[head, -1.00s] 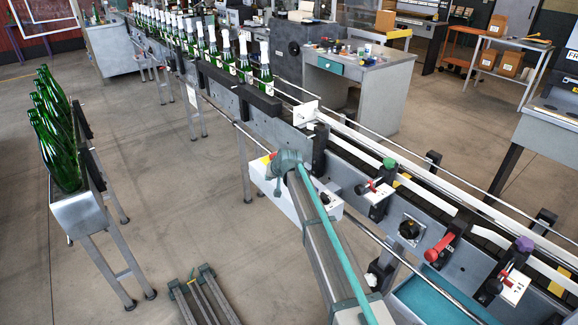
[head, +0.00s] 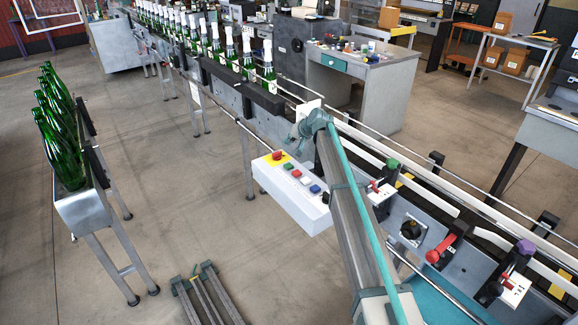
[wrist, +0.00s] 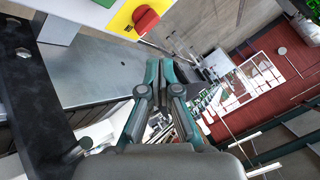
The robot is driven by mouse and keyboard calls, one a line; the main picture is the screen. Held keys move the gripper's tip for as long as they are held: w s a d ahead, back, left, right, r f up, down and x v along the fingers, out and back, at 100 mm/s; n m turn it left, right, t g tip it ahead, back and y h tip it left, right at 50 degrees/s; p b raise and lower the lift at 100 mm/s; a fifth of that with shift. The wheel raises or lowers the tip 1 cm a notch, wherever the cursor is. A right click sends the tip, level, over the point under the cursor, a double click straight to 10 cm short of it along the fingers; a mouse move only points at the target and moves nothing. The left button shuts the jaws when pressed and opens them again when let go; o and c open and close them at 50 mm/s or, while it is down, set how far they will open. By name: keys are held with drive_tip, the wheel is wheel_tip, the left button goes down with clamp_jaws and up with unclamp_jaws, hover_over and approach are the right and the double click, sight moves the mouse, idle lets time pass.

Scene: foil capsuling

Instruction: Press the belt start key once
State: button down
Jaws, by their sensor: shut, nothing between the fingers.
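A white control box (head: 290,200) hangs on the near side of the conveyor in the head view. Its top has a red mushroom button (head: 277,155) on a yellow plate, then a green key (head: 288,166), a red key (head: 297,173), a white key (head: 305,180) and a blue key (head: 315,189). No key label is readable. My gripper (head: 296,133) is shut and empty, beyond the box near the conveyor edge, apart from the keys. In the wrist view, my fingertips (wrist: 165,68) point away from the box; the mushroom button (wrist: 145,19) and green key (wrist: 103,2) show at the top.
The conveyor (head: 228,98) runs diagonally, with foil-topped bottles (head: 248,60) further back. Guide rails and clamp knobs (head: 440,248) lie right of my arm. A rack of green bottles (head: 80,210) stands at the left. The floor between rack and box is clear.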

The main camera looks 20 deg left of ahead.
drive_tip(key=shift+f, duration=0.15)
drive_tip(key=b, duration=0.2)
hover_over(290, 165)
drive_tip(key=f, duration=0.7)
drive_tip(key=shift+s, duration=0.2)
drive_tip(key=shift+f+b, duration=0.3)
drive_tip(key=shift+f, duration=0.5)
drive_tip(key=shift+f, duration=0.15)
idle(0.4)
drive_tip(key=shift+f+b, duration=0.3)
drive_tip(key=shift+b, duration=0.15)
drive_tip(key=shift+f+b, duration=0.4)
drive_tip(key=shift+f, duration=0.15)
idle(0.7)
drive_tip(key=shift+r, duration=1)
